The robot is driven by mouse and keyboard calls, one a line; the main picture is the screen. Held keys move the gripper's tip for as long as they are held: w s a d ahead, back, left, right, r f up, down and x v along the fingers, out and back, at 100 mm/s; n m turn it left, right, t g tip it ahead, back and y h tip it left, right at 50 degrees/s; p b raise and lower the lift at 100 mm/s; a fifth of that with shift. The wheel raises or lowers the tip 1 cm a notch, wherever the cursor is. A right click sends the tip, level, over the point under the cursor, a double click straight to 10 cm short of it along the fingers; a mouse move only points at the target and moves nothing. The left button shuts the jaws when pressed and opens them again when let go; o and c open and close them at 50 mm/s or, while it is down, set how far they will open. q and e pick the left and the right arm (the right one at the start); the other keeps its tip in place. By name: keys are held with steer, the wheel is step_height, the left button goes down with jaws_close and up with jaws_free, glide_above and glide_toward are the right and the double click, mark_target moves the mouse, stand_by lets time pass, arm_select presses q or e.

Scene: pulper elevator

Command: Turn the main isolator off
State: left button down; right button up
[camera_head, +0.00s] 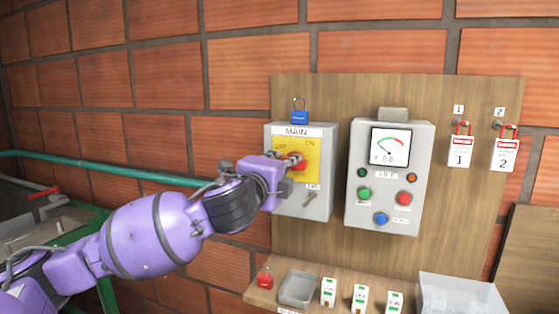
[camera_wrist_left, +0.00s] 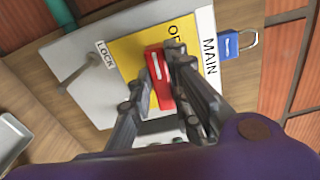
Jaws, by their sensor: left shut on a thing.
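The main isolator is a grey box (camera_head: 318,208) on the wooden board, with a yellow plate (camera_head: 313,172) under a MAIN label. OFF is printed at the plate's upper left and ON at its upper right. Its red handle (camera_head: 299,165) is partly hidden by my left gripper (camera_head: 292,161). In the left wrist view the red handle (camera_wrist_left: 161,84) has a white stripe and sits between the fingers of my left gripper (camera_wrist_left: 158,76), which is shut on it. There the handle lies roughly crosswise to the box's height, and the OFF label is partly covered. My right gripper is not in view.
A blue padlock (camera_head: 299,117) sits on top of the box. A grey meter panel (camera_head: 389,215) with buttons is close to the right. Tags 1 (camera_head: 459,152) and 2 (camera_head: 505,155) hang further right. A shelf below holds a tray (camera_head: 298,288) and a red padlock (camera_head: 265,279).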

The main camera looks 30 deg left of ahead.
arm_select(q)
steer(key=shift+n, duration=0.5)
steer(key=shift+f+p, duration=0.1)
steer(key=shift+p, duration=0.2)
steer(key=c, duration=1.6)
jaws_free()
steer(key=shift+c, duration=0.2)
steer(key=v, duration=0.7)
steer(key=shift+s, duration=0.25)
steer(key=shift+d, duration=0.1)
